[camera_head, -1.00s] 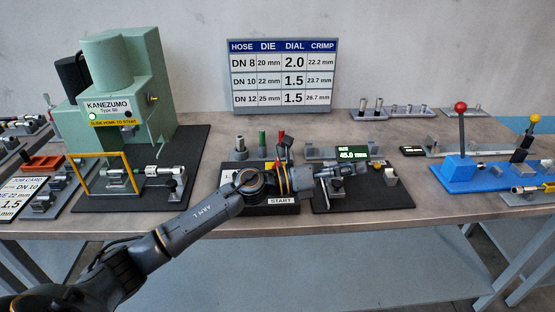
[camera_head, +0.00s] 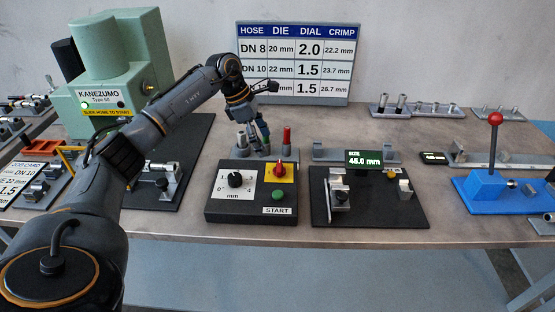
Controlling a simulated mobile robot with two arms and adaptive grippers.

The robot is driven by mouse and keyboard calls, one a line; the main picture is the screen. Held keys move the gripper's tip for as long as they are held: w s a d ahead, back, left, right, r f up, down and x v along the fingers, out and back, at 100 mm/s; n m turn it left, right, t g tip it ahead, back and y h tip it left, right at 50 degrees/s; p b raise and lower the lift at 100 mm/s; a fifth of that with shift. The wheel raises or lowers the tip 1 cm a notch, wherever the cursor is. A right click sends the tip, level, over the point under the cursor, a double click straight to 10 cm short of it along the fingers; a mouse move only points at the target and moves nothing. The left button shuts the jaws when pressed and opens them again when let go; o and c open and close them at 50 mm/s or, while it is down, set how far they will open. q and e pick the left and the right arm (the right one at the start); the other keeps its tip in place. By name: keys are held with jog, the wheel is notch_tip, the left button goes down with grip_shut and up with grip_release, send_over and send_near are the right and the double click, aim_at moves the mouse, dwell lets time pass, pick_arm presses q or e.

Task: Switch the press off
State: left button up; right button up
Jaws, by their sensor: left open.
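The green press (camera_head: 110,60), labelled KANEZUMO, stands at the back left with a green lamp (camera_head: 87,105) lit on its front. The dark control box (camera_head: 235,208) in front of the board carries a black dial (camera_head: 236,180), a red knob (camera_head: 282,169) on a yellow plate and a green START button (camera_head: 278,195). My left arm crosses the press's front and bends down at the wrist. My left gripper (camera_head: 261,143) is open, pointing down above the row of posts behind the control box, up and left of the red knob, apart from it. It partly hides the green post.
A red post (camera_head: 287,141) and a grey post (camera_head: 241,138) stand close to the gripper. A size gauge stand (camera_head: 368,205) with a lit display is to the right. A blue base (camera_head: 490,193) with a red-tipped lever is farther right. The chart board (camera_head: 292,60) stands behind.

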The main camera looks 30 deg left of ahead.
aim_at(278, 165)
pick_arm(q)
jog(key=x, duration=0.2)
jog(key=p+x, duration=0.1)
jog(key=x, duration=0.1)
jog(key=shift+w+d+f, duration=0.1)
jog(key=shift+w+f, duration=0.05)
jog(key=shift+w, duration=0.15)
jog(key=p+x, duration=0.1)
jog(key=x, duration=0.3)
jog(key=shift+w, duration=0.1)
jog(key=shift+d+f, duration=0.1)
jog(key=shift+f, duration=0.2)
jog(key=shift+w+f, duration=0.1)
jog(key=shift+f, duration=0.25)
jog(key=shift+c, duration=0.9)
jog(key=c, duration=0.7)
jog(key=shift+c, duration=1.4)
pick_arm(e)
jog(key=r, duration=0.1)
jog(key=w, duration=0.1)
jog(key=r, duration=0.1)
jog(key=shift+w+a+r, duration=0.15)
jog(key=shift+w+r, duration=0.1)
jog(key=shift+r, duration=0.1)
